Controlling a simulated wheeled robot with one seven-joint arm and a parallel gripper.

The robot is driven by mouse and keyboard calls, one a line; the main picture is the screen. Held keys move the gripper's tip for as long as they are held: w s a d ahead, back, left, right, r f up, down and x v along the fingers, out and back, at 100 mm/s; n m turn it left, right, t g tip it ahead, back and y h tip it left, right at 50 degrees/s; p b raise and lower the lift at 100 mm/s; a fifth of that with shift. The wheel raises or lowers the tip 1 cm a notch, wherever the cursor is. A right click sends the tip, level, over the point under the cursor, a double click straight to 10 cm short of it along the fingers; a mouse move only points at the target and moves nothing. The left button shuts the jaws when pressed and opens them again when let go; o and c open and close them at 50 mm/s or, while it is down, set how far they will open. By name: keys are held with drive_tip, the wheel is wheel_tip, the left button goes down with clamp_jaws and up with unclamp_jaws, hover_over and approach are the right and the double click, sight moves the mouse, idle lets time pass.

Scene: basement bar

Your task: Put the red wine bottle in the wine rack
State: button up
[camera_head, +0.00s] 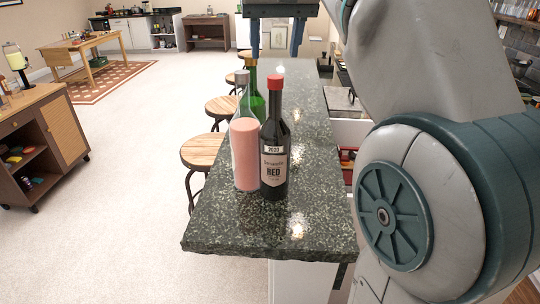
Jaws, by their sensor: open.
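The red wine bottle (273,160) stands upright on the near part of the dark stone bar counter (230,222). It is dark, with a red cap and a label that reads "RED". A bottle of pink liquid (244,155) stands close on its left. A green bottle (254,90) stands behind the two and is partly hidden by them. My gripper (276,50) is at the top of the view, above and behind the bottles, with its two fingers apart and pointing down. It is empty as far as I see. I cannot make out a wine rack.
Several round wooden stools (206,152) line the left side of the counter. A wooden cart (62,130) stands at the far left, and a wooden table (85,46) stands farther back. The counter in front of the bottles is clear. My arm hides much of the right side.

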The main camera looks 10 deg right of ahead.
sight(272, 82)
drive_tip(key=b+x, duration=0.1)
drive_tip(key=x, duration=0.7)
drive_tip(key=shift+d+x, duration=0.2)
drive_tip(key=shift+x, duration=1.15)
drive_tip(key=shift+d+x, duration=0.15)
drive_tip(key=shift+x, duration=1.2)
drive_tip(key=shift+c, duration=0.3)
clamp_jaws()
drive_tip(key=shift+w+r, duration=0.1)
drive_tip(key=shift+r, duration=0.05)
